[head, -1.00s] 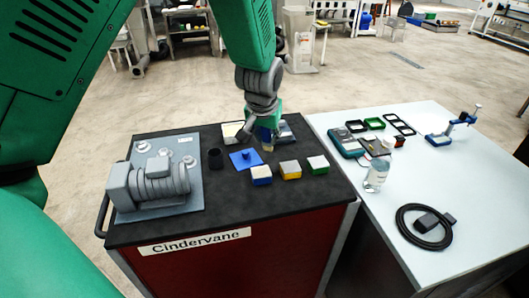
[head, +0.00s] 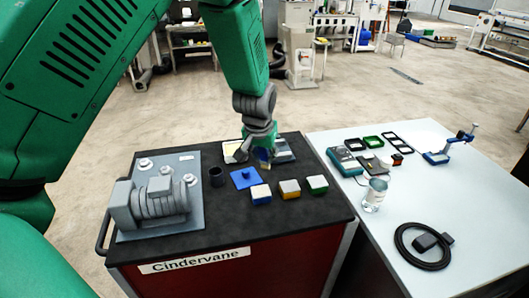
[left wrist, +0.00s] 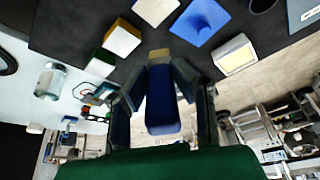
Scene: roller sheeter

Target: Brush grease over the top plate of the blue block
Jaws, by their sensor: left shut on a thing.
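The blue block (head: 260,195) has a pale top plate and stands on the dark cart top, at the left of a row of three. Its pale top shows at the upper edge of the left wrist view (left wrist: 155,10). My left gripper (head: 263,155) is shut on a brush with a blue handle (left wrist: 162,105) and tan bristles (left wrist: 159,55). It holds the brush above the cart, behind the row of blocks in the head view. The bristles appear apart from the blue block. My right gripper is not in view.
Beside the blue block are a yellow block (head: 290,190) and a green block (head: 317,185). Behind are a blue knobbed plate (head: 243,178) and a dark cup (head: 217,176). A grey roller machine (head: 155,205) fills the cart's left. A pale table (head: 465,205) adjoins at right.

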